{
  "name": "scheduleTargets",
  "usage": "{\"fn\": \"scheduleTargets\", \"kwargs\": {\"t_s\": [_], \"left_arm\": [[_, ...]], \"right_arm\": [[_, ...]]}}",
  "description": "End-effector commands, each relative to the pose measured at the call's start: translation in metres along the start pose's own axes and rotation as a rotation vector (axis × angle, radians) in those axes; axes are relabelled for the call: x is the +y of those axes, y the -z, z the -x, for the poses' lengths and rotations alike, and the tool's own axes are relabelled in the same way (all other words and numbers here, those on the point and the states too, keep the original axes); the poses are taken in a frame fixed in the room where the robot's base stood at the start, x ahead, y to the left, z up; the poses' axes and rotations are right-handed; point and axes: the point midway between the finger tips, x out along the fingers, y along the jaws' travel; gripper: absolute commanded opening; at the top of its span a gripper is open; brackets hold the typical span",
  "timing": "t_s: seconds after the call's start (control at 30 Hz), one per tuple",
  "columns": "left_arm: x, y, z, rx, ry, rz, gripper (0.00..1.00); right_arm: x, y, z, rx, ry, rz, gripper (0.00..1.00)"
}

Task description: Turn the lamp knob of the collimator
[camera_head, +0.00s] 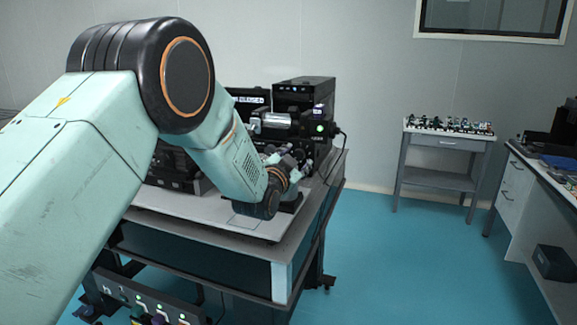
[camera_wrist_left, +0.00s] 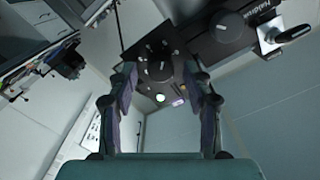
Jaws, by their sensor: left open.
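The collimator (camera_head: 300,125) is a black instrument with a silver barrel and a lit green light at its right end. It stands on the optical table (camera_head: 215,215). In the left wrist view its dark end face (camera_wrist_left: 150,50) carries a round black knob (camera_wrist_left: 159,71), with the green light beside it. My left gripper (camera_head: 288,160) is at the collimator's right end in the head view, and the arm hides part of the table. In the wrist view the left gripper's fingers (camera_wrist_left: 160,75) are apart, one on each side of the knob. Contact cannot be told.
A black box unit (camera_head: 304,92) stands behind the collimator, and a cable runs down the table's right side. A small side table (camera_head: 440,145) with optics stands at the back right. A white-drawer bench (camera_head: 525,190) is at the right. The blue floor between is clear.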

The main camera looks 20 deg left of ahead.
Motion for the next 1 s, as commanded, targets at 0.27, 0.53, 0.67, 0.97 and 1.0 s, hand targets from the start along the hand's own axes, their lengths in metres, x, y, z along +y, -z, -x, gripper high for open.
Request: {"fn": "scheduleTargets", "kwargs": {"t_s": [0.27,0.53,0.67,0.97,1.0], "left_arm": [[0.000,0.000,0.038,-0.001,-0.001,0.000,0.50],[-0.001,0.001,0.082,-0.001,0.000,0.000,0.50],[-0.001,0.000,0.099,0.000,0.000,0.001,0.50],[-0.001,0.001,0.114,0.001,0.001,0.000,0.50],[-0.001,0.001,0.114,0.001,0.001,0.000,0.50]], "right_arm": [[0.000,0.000,0.000,0.000,0.000,0.000,0.46],[0.000,0.000,0.000,0.000,0.000,0.000,0.46],[0.000,0.000,0.000,0.000,0.000,0.000,0.46],[0.000,0.000,0.000,0.000,0.000,0.000,0.46],[0.000,0.000,0.000,0.000,0.000,0.000,0.46]]}}
